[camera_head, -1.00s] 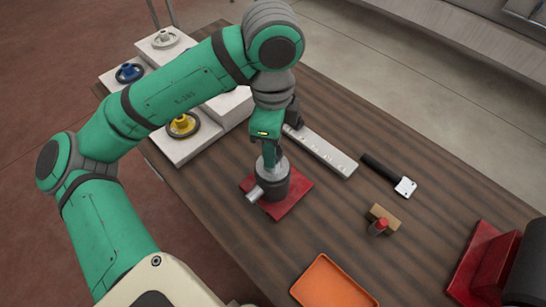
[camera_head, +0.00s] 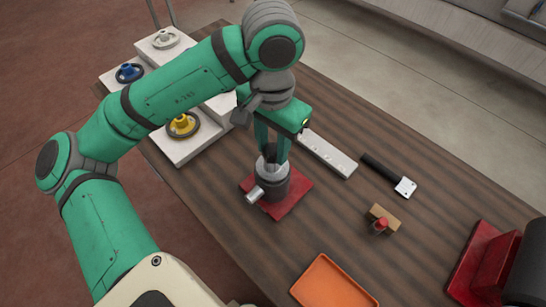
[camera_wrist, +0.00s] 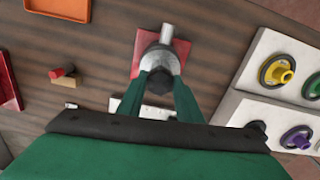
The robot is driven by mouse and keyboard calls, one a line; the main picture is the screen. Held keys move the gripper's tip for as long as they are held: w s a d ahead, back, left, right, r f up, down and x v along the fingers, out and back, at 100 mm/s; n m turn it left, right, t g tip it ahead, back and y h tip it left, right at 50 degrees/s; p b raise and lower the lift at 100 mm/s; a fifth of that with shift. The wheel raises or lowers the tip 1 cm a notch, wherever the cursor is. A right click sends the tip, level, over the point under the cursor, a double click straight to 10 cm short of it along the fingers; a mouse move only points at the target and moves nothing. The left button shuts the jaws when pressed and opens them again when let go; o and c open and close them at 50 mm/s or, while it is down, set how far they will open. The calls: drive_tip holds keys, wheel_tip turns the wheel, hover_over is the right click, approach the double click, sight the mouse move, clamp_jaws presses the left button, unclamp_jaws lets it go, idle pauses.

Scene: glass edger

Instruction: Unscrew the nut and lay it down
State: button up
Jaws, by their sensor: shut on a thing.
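My gripper (camera_head: 271,158) points down over a dark grey cylindrical spindle (camera_head: 274,186) with a lighter metal stub on its side, standing on a red base plate (camera_head: 300,191). The spindle's stub (camera_wrist: 166,33) points away at the top of the wrist view.
An orange tray (camera_head: 325,258) lies at the table's near edge. A wooden block with a red piece (camera_head: 385,217), a black-handled tool (camera_head: 385,173) and a pale strip (camera_head: 330,154) lie to the right. White blocks with coloured wheels (camera_head: 182,125) stand behind left.

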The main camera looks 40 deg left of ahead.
drive_tip(key=n, duration=0.6)
drive_tip(key=shift+n, duration=0.3)
drive_tip(key=n, duration=0.6)
drive_tip(key=o, duration=1)
drive_tip(key=shift+o, duration=0.2)
